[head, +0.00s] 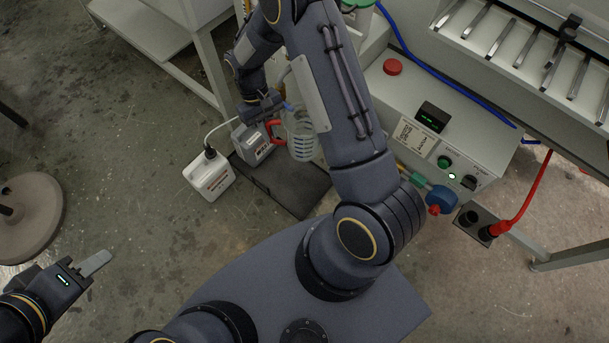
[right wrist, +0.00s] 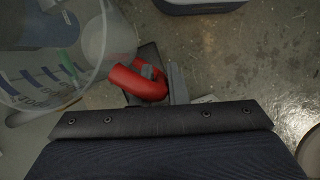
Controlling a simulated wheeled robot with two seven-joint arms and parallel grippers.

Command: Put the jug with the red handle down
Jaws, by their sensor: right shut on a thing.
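The clear jug (head: 301,146) with blue markings has a red handle (head: 274,130) on its left side in the head view. My right gripper (head: 273,118) is at this handle, partly hidden behind its own wrist. In the right wrist view the red handle (right wrist: 138,84) sits at the fingers, and the jug's wall (right wrist: 45,65) fills the upper left. The gripper is shut on the handle. I cannot tell whether the jug's base touches anything. My left gripper (head: 97,263) is at the lower left, away from the jug and seen edge-on.
A control box (head: 440,150) and a machine are on the right. Open floor lies to the left.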

